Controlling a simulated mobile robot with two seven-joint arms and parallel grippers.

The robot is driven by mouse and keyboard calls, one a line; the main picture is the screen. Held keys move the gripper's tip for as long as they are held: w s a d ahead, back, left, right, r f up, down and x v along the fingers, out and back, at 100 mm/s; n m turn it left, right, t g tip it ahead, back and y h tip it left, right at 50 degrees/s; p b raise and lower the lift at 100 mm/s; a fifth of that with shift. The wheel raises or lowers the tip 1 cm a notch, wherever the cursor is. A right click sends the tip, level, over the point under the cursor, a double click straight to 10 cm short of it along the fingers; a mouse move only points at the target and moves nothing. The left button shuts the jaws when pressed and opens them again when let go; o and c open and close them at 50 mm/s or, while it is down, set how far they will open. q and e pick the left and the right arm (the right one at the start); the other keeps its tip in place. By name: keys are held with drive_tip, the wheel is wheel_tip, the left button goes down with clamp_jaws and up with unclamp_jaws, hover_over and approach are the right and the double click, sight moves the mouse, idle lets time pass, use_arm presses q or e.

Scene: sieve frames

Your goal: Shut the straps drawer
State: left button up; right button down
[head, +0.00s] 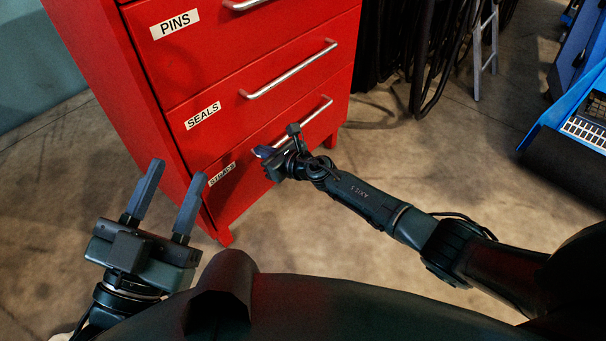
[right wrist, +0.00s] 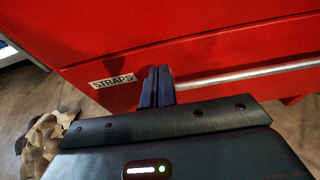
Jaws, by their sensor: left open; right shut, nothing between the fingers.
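The straps drawer (head: 247,172) is the lowest drawer of the red cabinet, with a white STRAPS label at its left end. Its front looks flush or nearly flush with the cabinet; a small gap cannot be told. The label (right wrist: 113,80) and the silver bar handle (right wrist: 245,75) also show in the right wrist view. My right gripper (head: 264,152) is shut and empty at the drawer front, by the handle's left end. In the right wrist view its fingertips (right wrist: 159,70) point at the red front; contact cannot be told. My left gripper (head: 176,170) is open and empty, left of the cabinet.
The SEALS drawer (head: 235,110) and the PINS drawer (head: 215,50) above look shut. A blue machine (head: 545,125) stands at the right, and dark hanging hoses (head: 425,55) are behind. The concrete floor (head: 440,150) right of the cabinet is clear. A crumpled cloth-like thing (right wrist: 42,140) lies at lower left.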

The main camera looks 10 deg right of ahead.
drive_tip(key=p+v, duration=0.5)
drive_tip(key=v, duration=0.6)
use_arm(q)
drive_tip(key=s+a+r+n+g+y+p, duration=0.3)
drive_tip(key=r+g+y+p, duration=0.4)
drive_tip(key=p, duration=2.8)
wheel_tip(320, 180, up, 2)
drive_tip(key=shift+a+r+n+g+y+p, duration=0.1)
drive_tip(key=shift+a+n+g+y+p, duration=0.2)
drive_tip(key=shift+a+n+g, duration=0.65)
use_arm(e)
drive_tip(key=s+d+r+n+h, duration=0.2)
drive_tip(key=s+r+n+h, duration=0.1)
drive_tip(key=s+r+n, duration=0.9)
drive_tip(key=s+d+r+n+h, duration=0.2)
drive_tip(key=s+r+n, duration=1)
drive_tip(key=r+n, duration=0.7)
wheel_tip(320, 180, up, 2)
drive_tip(key=shift+d+r+g+h, duration=0.15)
drive_tip(key=shift+d+g+h, duration=0.25)
drive_tip(key=shift+d, duration=0.1)
use_arm(q)
drive_tip(key=shift+a, duration=0.1)
use_arm(e)
drive_tip(key=shift+s, duration=0.15)
